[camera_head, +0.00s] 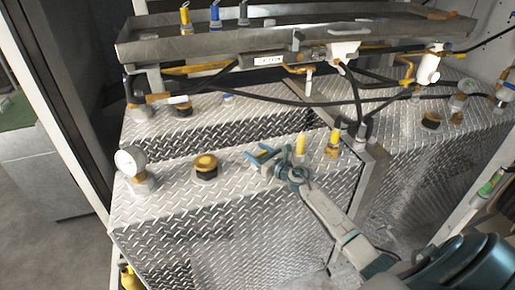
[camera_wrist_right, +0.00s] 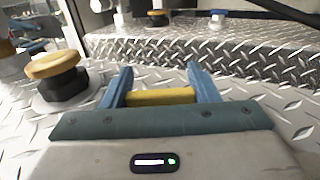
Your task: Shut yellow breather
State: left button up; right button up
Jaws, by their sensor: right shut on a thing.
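My right gripper (camera_head: 264,157) is low over the diamond-plate tank top, its blue fingers pointing left. In the right wrist view the two fingers (camera_wrist_right: 160,90) are closed on a yellow bar-shaped part (camera_wrist_right: 160,97). What this part belongs to is hidden behind the gripper. A black breather-like cap with a yellow top (camera_head: 205,166) stands on the plate just left of the fingertips, apart from them; it also shows in the right wrist view (camera_wrist_right: 57,72). A yellow upright fitting (camera_head: 300,144) stands behind the gripper. My left gripper is not in view.
A pressure gauge (camera_head: 129,162) stands at the left end of the tank top. Another yellow fitting (camera_head: 334,142) and a hose end (camera_head: 361,140) stand to the right. A metal shelf (camera_head: 220,45) with hanging valves and black hoses runs behind.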

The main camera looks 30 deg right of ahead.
jog(key=m+h+p, duration=0.1)
jog(key=h, duration=0.1)
jog(key=m+h+p, duration=0.1)
jog(key=p, duration=0.1)
jog(key=shift+d+r+h, duration=0.2)
jog(key=shift+r+h, duration=0.1)
jog(key=shift+h, duration=0.1)
jog(key=shift+d+f+m+h+p, duration=0.15)
jog(key=shift+m+h+p, duration=0.6)
jog(key=shift+m+h, duration=0.35)
jog(key=shift+d+m+h, duration=0.1)
jog(key=shift+m+h, duration=0.3)
jog(key=shift+h, duration=0.5)
jog(key=shift+f+p, duration=0.1)
jog(key=shift+p, duration=0.2)
jog(key=o, duration=1)
jog(key=shift+d+f, duration=0.1)
